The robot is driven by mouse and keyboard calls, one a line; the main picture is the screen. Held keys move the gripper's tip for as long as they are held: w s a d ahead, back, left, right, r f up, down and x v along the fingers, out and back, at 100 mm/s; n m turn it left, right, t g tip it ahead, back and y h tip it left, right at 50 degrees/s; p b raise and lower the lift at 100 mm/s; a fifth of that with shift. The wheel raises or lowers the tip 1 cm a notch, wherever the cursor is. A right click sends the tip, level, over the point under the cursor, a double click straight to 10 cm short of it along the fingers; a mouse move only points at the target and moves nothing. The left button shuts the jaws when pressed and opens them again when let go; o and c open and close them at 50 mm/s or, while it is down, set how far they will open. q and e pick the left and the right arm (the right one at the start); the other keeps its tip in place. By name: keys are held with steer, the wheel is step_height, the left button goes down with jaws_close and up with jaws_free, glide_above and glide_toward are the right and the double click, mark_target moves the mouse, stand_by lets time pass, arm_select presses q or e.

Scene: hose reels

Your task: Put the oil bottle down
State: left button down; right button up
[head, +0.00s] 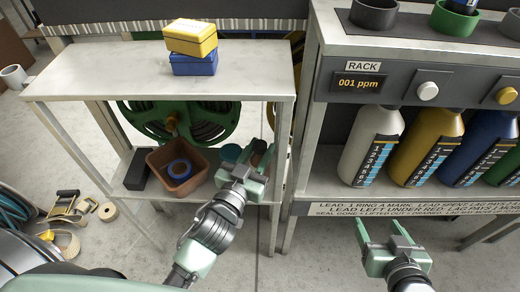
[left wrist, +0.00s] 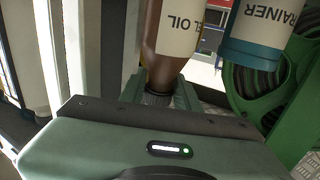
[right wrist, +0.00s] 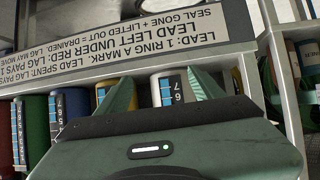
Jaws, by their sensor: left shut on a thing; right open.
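The oil bottle (left wrist: 165,70) is brown with a pale label reading "OIL", and shows in the left wrist view with its dark cap between the fingers. My left gripper (head: 257,156) is shut on it, at the right end of the lower shelf (head: 229,194) of the left table. In the head view the gripper hides the bottle. I cannot tell whether its base touches the shelf. A teal container (left wrist: 252,52) labelled "RAINER" stands close beside it; its round teal top (head: 230,153) shows in the head view. My right gripper (head: 382,234) is open and empty before the rack.
A brown square pot (head: 163,159) with a blue ring and a black block (head: 137,170) occupy the lower shelf. A green reel (head: 185,118) stands behind. Yellow and blue boxes (head: 193,62) sit on top. The rack's post (head: 300,150) stands right of the left gripper.

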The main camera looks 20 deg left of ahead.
arm_select(q)
steer(key=c, duration=1)
jaws_free()
arm_select(e)
steer(key=shift+w+r, duration=0.15)
steer(key=shift+r, duration=0.05)
arm_select(q)
steer(key=s+a, duration=0.1)
steer(key=s, duration=1.1)
steer(key=f+g, duration=0.2)
steer(key=a+f+g, duration=0.1)
steer(key=f+g, duration=0.1)
steer(key=g, duration=0.1)
steer(key=f+m+g, duration=0.1)
steer(key=f+g, duration=0.1)
steer(key=g, duration=0.1)
steer(key=shift+a+f+p, duration=0.2)
steer(key=shift+f+p, duration=0.1)
arm_select(e)
steer(key=shift+s+d+f+g, duration=0.25)
steer(key=shift+s+f+g, duration=0.15)
steer(key=shift+s+f, duration=0.2)
steer(key=shift+s+d+f+g, duration=0.2)
steer(key=shift+s+f+g, duration=0.2)
steer(key=shift+s+f, duration=0.2)
